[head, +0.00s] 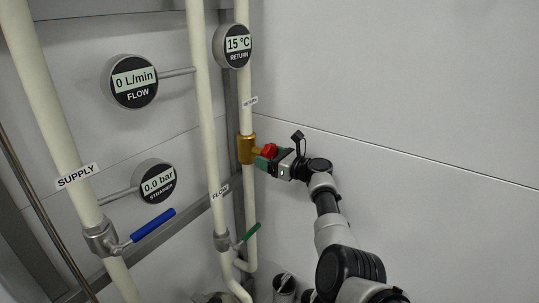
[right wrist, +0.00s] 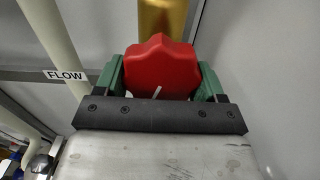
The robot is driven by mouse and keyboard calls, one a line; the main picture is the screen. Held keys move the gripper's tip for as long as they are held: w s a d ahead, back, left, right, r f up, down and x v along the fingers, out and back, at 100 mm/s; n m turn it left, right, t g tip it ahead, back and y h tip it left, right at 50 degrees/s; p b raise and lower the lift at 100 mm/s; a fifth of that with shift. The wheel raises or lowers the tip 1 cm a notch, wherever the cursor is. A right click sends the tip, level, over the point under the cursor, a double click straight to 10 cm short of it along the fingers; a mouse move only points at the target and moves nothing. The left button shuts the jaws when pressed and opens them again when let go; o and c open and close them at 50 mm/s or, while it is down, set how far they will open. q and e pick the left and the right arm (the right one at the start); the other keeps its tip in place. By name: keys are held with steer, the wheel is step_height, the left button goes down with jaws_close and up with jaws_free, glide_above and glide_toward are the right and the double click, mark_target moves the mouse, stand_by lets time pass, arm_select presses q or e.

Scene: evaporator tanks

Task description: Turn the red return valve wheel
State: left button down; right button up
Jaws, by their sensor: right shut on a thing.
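The red return valve wheel (head: 269,151) sits on a brass valve body (head: 246,149) on the return pipe. My right gripper (head: 266,157) is at the wheel, and its arm comes up from the lower right. In the right wrist view the red wheel (right wrist: 161,68) fills the space between the green fingers of my right gripper (right wrist: 160,78), one on each side. The gripper is shut on the wheel. A small white mark shows on the wheel's near side. The brass body (right wrist: 162,17) is behind it. My left gripper is not in view.
Left of the wheel stand the flow pipe (head: 205,120) with a green lever (head: 249,236) and the supply pipe (head: 47,110) with a blue lever (head: 153,225). The return gauge (head: 233,46) reads 15 °C, the flow gauge (head: 133,81) 0 L/min. The right wall is bare.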

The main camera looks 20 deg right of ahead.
steer(key=m, duration=0.3)
steer(key=shift+a+m, duration=0.15)
steer(key=shift+m, duration=0.15)
steer(key=shift+s+a+m, duration=0.1)
steer(key=shift+s+m, duration=0.05)
steer(key=shift+m, duration=1.75)
steer(key=o, duration=0.9)
steer(key=b+v, duration=0.3)
steer(key=v, duration=0.7)
steer(key=shift+s+d, duration=0.3)
